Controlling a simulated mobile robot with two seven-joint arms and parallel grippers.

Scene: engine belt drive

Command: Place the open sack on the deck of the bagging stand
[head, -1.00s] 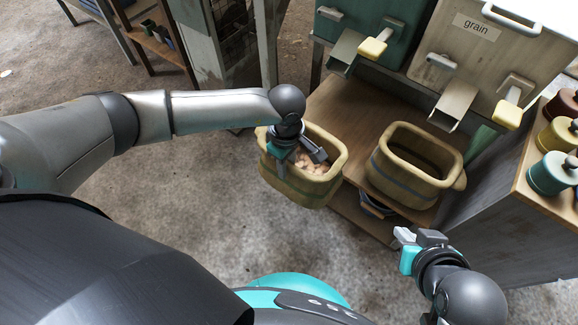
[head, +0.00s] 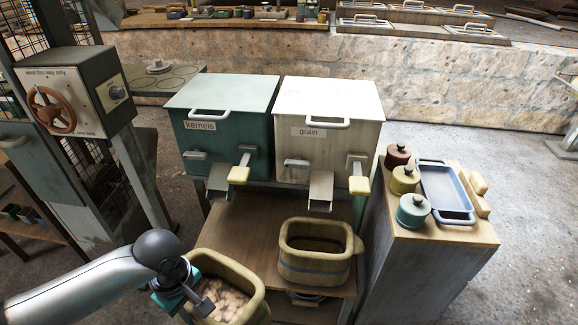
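A tan open-topped sack (head: 252,277) with brown lumps inside is at the lower part of the head view, at the front left of the stand's wooden deck (head: 240,225). My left gripper (head: 192,293) is at its left rim, one finger over the inside, and appears shut on that rim. The sack's base is cut off, so I cannot tell whether it touches the deck. A second open sack (head: 313,268) with a dark band stands upright on the deck, to the right. My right gripper is out of view.
A green kernels bin (head: 222,130) and a white grain bin (head: 325,135) with chutes and yellow-tipped levers stand behind the deck. A cabinet (head: 425,270) at right carries lidded pots (head: 412,210) and a blue tray (head: 446,192). A post with a handwheel (head: 52,110) stands at left.

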